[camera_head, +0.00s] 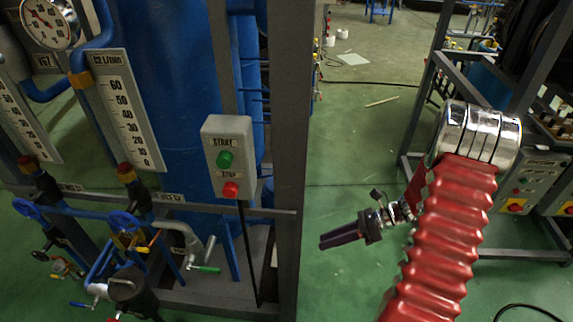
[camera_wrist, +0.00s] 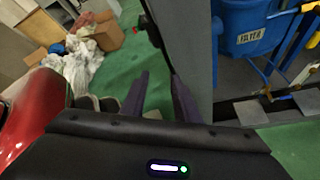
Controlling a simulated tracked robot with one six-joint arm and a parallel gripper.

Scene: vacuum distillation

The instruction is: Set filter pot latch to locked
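My gripper (camera_head: 340,236) is in the aisle to the right of the grey frame post, pointing left in the head view. In the wrist view its two dark fingers (camera_wrist: 160,78) stand apart with nothing between them, so it is open and empty. A dark cylindrical pot (camera_head: 130,292) at the lower left of the head view may be the filter pot. I cannot make out its latch or the latch's setting. The gripper is well to the right of this pot, with the post between them in the picture.
The grey post (camera_head: 290,130) and lower rail edge the blue rig. A START/STOP box (camera_head: 228,158) hangs there. Blue valve handwheels (camera_head: 124,221) and a green-handled valve (camera_head: 205,268) are nearby. The green floor (camera_head: 350,130) is mostly clear.

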